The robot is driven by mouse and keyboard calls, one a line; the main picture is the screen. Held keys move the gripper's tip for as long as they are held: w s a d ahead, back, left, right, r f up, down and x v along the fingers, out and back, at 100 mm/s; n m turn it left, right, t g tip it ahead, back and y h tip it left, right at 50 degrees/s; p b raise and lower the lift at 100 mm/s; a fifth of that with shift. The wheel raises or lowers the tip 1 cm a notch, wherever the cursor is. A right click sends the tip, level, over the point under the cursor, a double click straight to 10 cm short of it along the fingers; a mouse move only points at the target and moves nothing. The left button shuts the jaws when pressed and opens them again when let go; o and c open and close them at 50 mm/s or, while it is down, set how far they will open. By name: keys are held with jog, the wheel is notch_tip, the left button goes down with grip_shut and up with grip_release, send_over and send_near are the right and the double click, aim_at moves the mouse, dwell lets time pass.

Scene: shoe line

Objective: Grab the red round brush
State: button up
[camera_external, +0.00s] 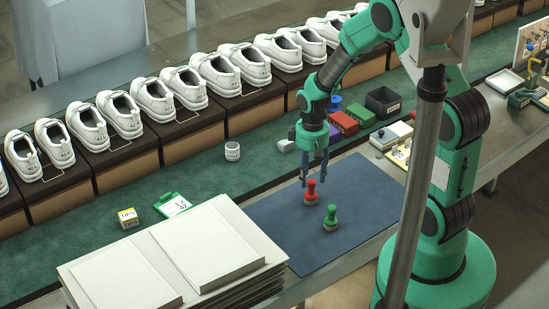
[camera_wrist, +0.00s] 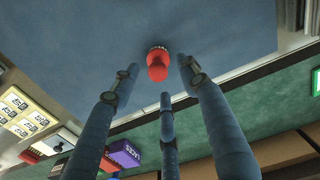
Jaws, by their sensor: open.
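The red round brush (camera_external: 311,192) stands upright on the dark blue mat (camera_external: 360,185) in the external view. In the wrist view the red brush (camera_wrist: 157,66) is at the upper middle, just beyond my fingertips, with its bristle end on the mat. My gripper (camera_external: 314,180) points down above the brush in the external view. In the wrist view its several fingers are spread around an empty gap (camera_wrist: 160,84). A green round brush (camera_external: 331,217) stands on the mat to the right and in front of the red one.
White panels (camera_external: 165,260) are stacked to the left of the mat. A black bin (camera_external: 382,102), a red box (camera_external: 343,123) and a white box (camera_external: 391,135) lie behind it. White shoes (camera_external: 184,87) stand in a row along the back.

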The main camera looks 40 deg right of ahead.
aim_at(311, 180)
dwell(0.3)
jog(key=shift+d+f+b, duration=0.2)
jog(key=shift+f+b, duration=0.65)
jog(key=shift+f, duration=1.8)
grip_shut()
